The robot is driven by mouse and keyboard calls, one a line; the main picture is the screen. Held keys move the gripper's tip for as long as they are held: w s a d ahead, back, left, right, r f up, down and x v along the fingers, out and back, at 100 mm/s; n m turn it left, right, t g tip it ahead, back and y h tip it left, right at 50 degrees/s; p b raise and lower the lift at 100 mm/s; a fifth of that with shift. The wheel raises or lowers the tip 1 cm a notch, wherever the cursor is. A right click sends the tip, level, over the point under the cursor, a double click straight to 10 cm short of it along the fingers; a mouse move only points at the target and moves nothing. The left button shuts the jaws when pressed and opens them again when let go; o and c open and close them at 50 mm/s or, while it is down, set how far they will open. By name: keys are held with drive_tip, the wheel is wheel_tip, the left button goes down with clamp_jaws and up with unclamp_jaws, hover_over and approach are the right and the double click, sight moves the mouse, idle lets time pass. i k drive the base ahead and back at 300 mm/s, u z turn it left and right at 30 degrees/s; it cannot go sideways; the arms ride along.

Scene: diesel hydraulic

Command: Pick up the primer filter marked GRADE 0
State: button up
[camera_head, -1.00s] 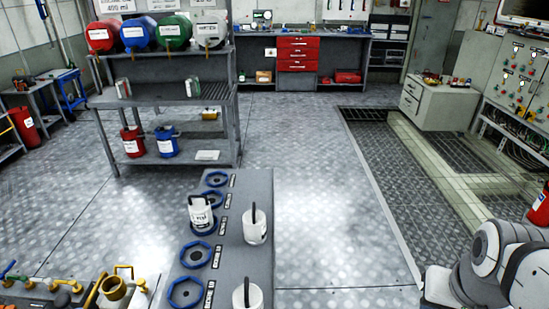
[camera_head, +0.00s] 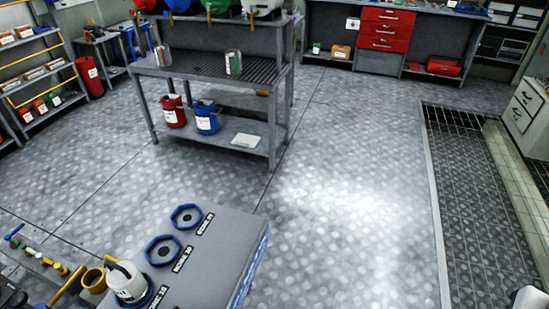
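No GRADE 0 marking is legible on the filter. My gripper is not in view; only a small pale piece, probably of my arm, shows at the bottom right.
A grey shelf rack (camera_head: 215,75) with red (camera_head: 173,111) and blue (camera_head: 207,117) cans stands behind the bench. Brass-coloured valves and pipes (camera_head: 60,270) lie left of the bench. Open patterned floor (camera_head: 345,200) lies to the right, with a dark grating beyond.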

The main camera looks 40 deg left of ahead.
sight(124, 277)
drive_tip(key=i, duration=1.05)
drive_tip(key=u, duration=4.4)
drive_tip(key=i, duration=1)
drive_tip(key=z, duration=0.1)
